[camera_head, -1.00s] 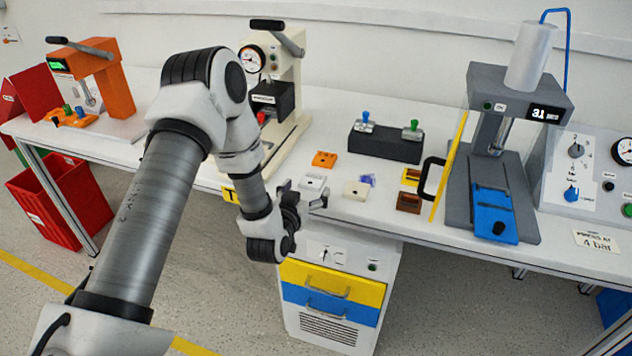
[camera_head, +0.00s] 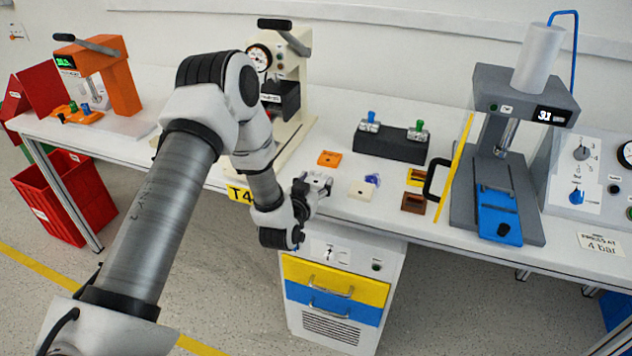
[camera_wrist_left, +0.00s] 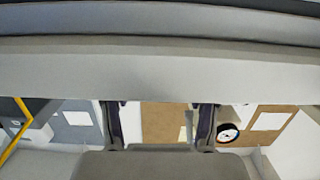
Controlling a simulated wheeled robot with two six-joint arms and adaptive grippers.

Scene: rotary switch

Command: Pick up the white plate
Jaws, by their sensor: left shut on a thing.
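The white plate (camera_head: 317,178) is at the front edge of the bench, at the left end of the loose plates, partly covered by my gripper. My left gripper (camera_head: 318,187) is shut on it, with the fingers at its sides. Whether the plate touches the bench top or is slightly above it I cannot tell. In the left wrist view, two dark fingers stand apart, with a pale grey shape between and below them; its outline is unclear. My right gripper is not in view.
A cream plate (camera_head: 361,190), an orange plate (camera_head: 329,158), a purple piece (camera_head: 373,180) and a brown plate (camera_head: 413,203) lie nearby. A dark block with levers (camera_head: 390,145) stands behind. The cream press (camera_head: 290,95) is left, the grey press (camera_head: 465,190) right. A drawer cabinet (camera_head: 335,290) stands below.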

